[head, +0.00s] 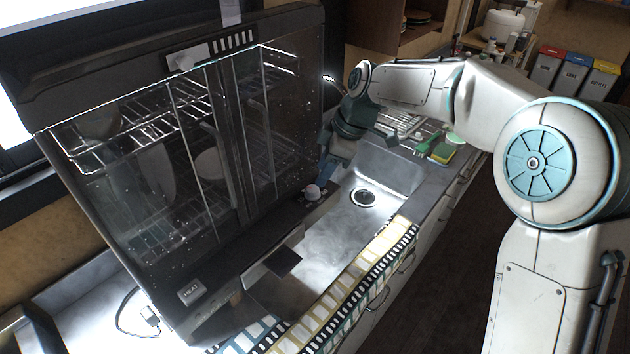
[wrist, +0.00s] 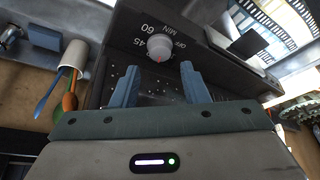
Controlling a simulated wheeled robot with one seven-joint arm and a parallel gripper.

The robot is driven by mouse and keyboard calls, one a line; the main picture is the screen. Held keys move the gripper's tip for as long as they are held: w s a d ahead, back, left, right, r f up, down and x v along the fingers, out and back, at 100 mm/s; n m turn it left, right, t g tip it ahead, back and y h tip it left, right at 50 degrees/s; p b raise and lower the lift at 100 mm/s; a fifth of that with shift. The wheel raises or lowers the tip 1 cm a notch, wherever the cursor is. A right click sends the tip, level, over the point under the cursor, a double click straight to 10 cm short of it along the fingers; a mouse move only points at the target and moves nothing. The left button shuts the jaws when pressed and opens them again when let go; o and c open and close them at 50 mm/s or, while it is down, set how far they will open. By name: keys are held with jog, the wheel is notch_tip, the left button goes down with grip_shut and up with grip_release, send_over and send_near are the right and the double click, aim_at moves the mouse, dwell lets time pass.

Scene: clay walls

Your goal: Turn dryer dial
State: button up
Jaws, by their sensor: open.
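The dish dryer (head: 225,225) is a dark cabinet with clear doors and wire racks, at the left of the head view. Its light grey dial (head: 312,192) sits at the lower right of its front edge. In the wrist view the dial (wrist: 158,46) has a red mark and stands beside the printed "45", "60", "MIN" and "OFF". My gripper (head: 325,178) is by the dial in the head view. In the wrist view my gripper (wrist: 159,76) is open, its two blue fingers apart and empty. The dial lies just beyond the fingertips, roughly centred between them.
A steel sink (head: 345,215) lies below and right of the dryer. A green and yellow sponge (head: 441,153) is on the counter behind. A white cup (wrist: 74,56) with coloured utensils shows at left in the wrist view. A patterned towel (head: 350,285) hangs over the counter's front edge.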

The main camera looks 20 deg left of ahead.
aim_at(313, 188)
jog(key=x, duration=0.5)
jog(key=shift+a+f+p, duration=0.15)
jog(key=shift+f+p, duration=0.2)
jog(key=shift+p, duration=0.05)
jog(key=c, duration=0.7)
jog(key=m+t+b, duration=0.1)
jog(key=m+b, duration=0.1)
jog(key=b, duration=0.1)
jog(key=shift+f, duration=0.2)
jog(key=shift+s+r+m+t+b, duration=0.1)
jog(key=shift+m+t+b, duration=0.2)
jog(key=shift+m, duration=0.35)
jog(key=shift+s+r+m+t+b, duration=0.1)
jog(key=shift+m+b, duration=0.3)
jog(key=shift+m, duration=0.25)
jog(key=shift+w, duration=0.1)
jog(key=o, duration=0.7)
